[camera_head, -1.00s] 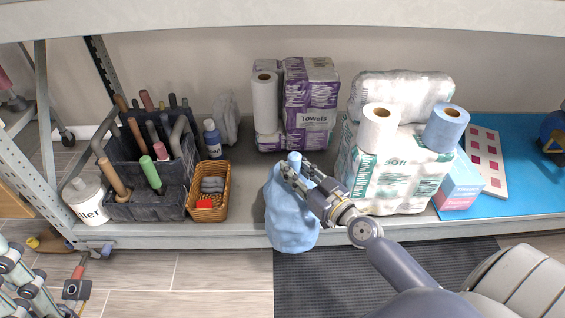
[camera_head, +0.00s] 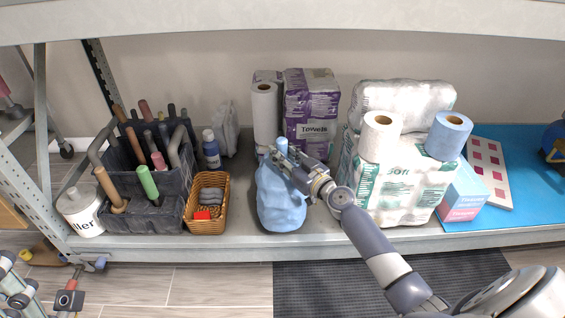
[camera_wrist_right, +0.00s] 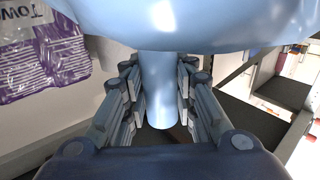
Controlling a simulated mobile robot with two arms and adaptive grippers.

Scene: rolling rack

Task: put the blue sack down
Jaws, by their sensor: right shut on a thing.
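The blue sack (camera_head: 281,200) is at the front middle of the rack shelf (camera_head: 345,237), between the wicker basket and the white paper packs. It looks upright, and its lower end is over the shelf near the front edge; I cannot tell whether it rests on it. My right gripper (camera_head: 279,156) is shut on the sack's narrow neck at the top. In the right wrist view the neck (camera_wrist_right: 160,90) runs between the fingers (camera_wrist_right: 160,105), with the sack's body (camera_wrist_right: 190,18) beyond. My left gripper is not in view.
A wicker basket (camera_head: 207,219) stands left of the sack, and a dark tool caddy (camera_head: 140,216) further left. Purple towel packs (camera_head: 310,105) and a paper roll (camera_head: 265,118) stand behind. White paper packs (camera_head: 405,185) are close on the right. A dark mat (camera_head: 390,285) lies on the floor.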

